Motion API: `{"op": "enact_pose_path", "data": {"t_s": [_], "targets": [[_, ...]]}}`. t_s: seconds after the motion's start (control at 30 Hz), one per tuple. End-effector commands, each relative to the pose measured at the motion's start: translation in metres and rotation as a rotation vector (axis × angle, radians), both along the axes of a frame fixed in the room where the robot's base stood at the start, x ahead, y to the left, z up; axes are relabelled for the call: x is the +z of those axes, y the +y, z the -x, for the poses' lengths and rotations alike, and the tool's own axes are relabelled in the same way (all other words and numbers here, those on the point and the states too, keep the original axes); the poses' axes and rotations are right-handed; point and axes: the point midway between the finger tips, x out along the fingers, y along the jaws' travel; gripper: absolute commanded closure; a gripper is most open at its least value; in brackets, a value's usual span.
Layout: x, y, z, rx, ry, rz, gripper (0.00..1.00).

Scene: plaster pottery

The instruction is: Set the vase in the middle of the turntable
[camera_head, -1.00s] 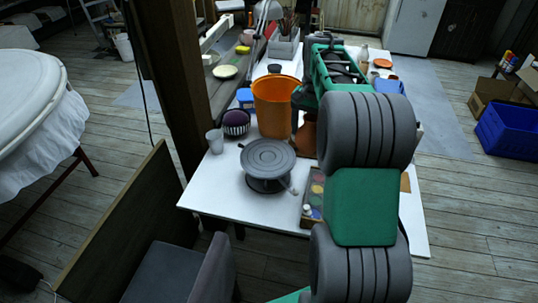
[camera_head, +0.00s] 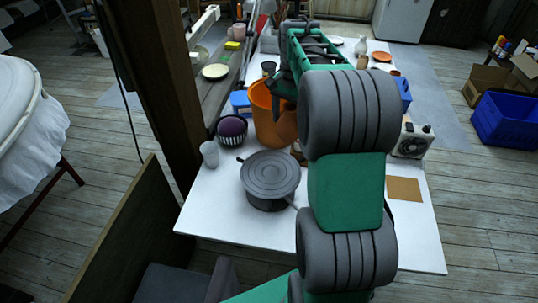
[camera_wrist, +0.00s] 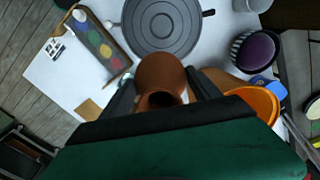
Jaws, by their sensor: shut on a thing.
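The vase (camera_wrist: 161,74) is brown clay with a round body. My gripper (camera_wrist: 160,88) is shut on it, one dark finger on each side, in the wrist view. The turntable (camera_head: 270,174) is a grey ringed disc on the near left part of the white table; its top is bare. In the wrist view the turntable (camera_wrist: 160,22) lies just beyond the vase, with the vase apart from its middle.
A wooden post (camera_head: 155,90) rises at the table's left edge.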

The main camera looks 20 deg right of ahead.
Motion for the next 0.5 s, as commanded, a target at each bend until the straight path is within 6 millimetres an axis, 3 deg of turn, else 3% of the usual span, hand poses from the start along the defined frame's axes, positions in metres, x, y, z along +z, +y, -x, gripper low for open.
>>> {"op": "enact_pose_path", "data": {"t_s": [0.1, 0.2, 0.5], "targets": [[-0.015, 0.031, 0.011, 0.002, 0.003, -0.001, 0.83], [-0.039, 0.048, 0.016, 0.001, 0.004, -0.001, 0.83], [-0.079, 0.073, 0.023, 0.0, 0.004, -0.001, 0.83]]}}
